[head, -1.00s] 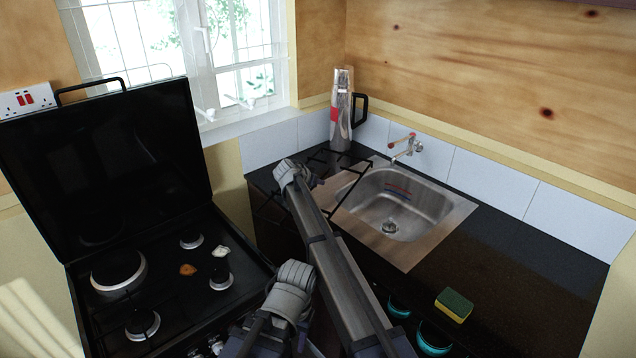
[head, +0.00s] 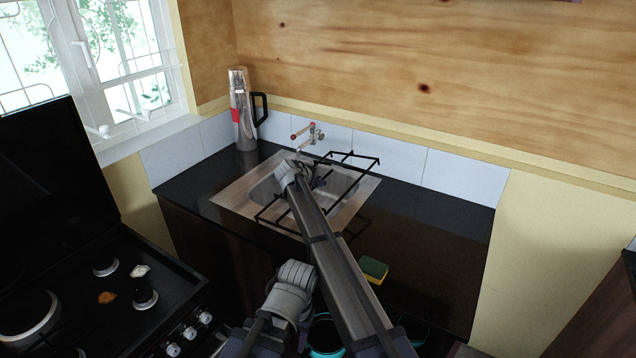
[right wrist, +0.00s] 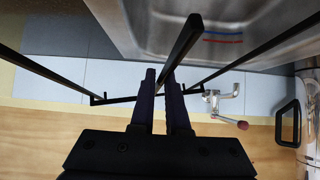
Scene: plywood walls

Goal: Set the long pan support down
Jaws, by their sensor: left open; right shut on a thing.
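The long pan support (head: 364,157) is a black wire frame. It is over the sink (head: 262,190) in the head view, reaching toward the tiled wall. My right gripper (head: 316,181) is shut on one of its bars. In the right wrist view the fingers (right wrist: 163,75) close on a dark bar of the support (right wrist: 187,42), and further bars spread to both sides. The support looks held above the sink; its exact height is hard to tell. My left gripper (head: 293,285) is low in the head view, open, apart from the support, its fingertips mostly hidden.
The dark counter (head: 430,240) is bare right of the sink, except for a sponge (head: 374,269) at its front. A tap (head: 308,136) and a steel flask (head: 242,110) stand behind the sink. The stove (head: 110,325) is at lower left.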

